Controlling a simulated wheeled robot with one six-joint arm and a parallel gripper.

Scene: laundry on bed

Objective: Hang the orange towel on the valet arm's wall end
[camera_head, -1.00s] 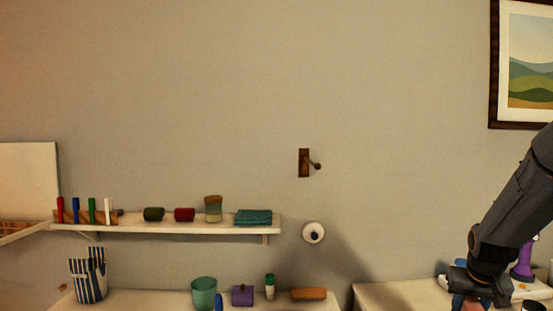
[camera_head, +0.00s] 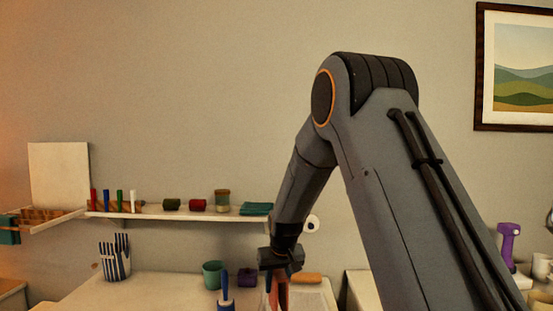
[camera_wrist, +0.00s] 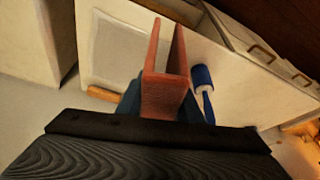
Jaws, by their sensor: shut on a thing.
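The orange towel (camera_wrist: 165,85) is a reddish-orange folded strip in the wrist view, pinched between the blue-teal fingertips of my gripper (camera_wrist: 160,106). In the head view my gripper (camera_head: 279,268) points down, shut on the towel (camera_head: 277,293), which hangs below it in front of the white dresser top. The lower end of the towel is cut off by the frame edge there. The valet arm, seen earlier as a small brown wall bracket with a peg, is hidden behind my arm now.
A wall shelf (camera_head: 150,215) holds small items and a folded teal cloth (camera_head: 256,209). A white roll (camera_head: 312,223) is on the wall.

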